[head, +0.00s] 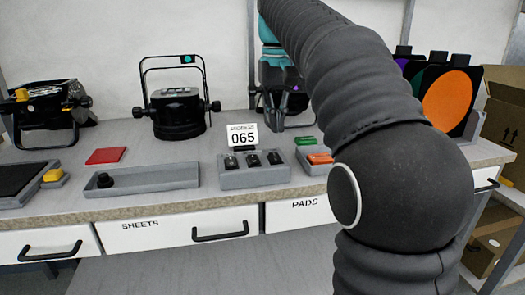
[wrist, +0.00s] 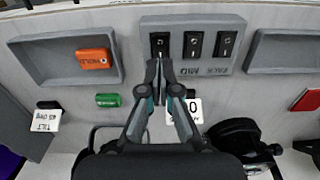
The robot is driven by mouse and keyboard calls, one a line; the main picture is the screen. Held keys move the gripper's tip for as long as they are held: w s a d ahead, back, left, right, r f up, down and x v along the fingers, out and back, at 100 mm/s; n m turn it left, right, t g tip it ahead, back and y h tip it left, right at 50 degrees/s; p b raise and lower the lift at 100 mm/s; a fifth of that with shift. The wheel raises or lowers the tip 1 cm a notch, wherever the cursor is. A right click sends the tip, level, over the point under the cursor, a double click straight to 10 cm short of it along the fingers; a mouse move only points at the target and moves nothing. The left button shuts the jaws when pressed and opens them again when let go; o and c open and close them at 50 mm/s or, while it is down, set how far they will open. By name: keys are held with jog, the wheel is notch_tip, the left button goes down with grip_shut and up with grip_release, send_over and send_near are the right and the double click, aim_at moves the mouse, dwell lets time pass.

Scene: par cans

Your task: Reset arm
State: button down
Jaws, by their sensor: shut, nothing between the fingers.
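My gripper (wrist: 158,70) is shut and empty in the wrist view. In the head view my dark, ribbed arm crosses the right half and hides part of the bench. Whether the fingertips touch anything, I cannot tell.
A green piece (head: 305,141) and an orange piece (head: 320,158) are right of the block. A grey tray (head: 160,180) holds a black knob. Lamps (head: 178,112) stand behind. A red square (head: 106,155) lies left. Coloured filter frames (head: 446,100) stand right. Drawers (head: 180,228) line the front.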

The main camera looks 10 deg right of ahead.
jog(key=s+f+t, duration=0.5)
jog(key=s+f, duration=1.7)
jog(key=s, duration=0.1)
jog(key=shift+f+t, duration=0.3)
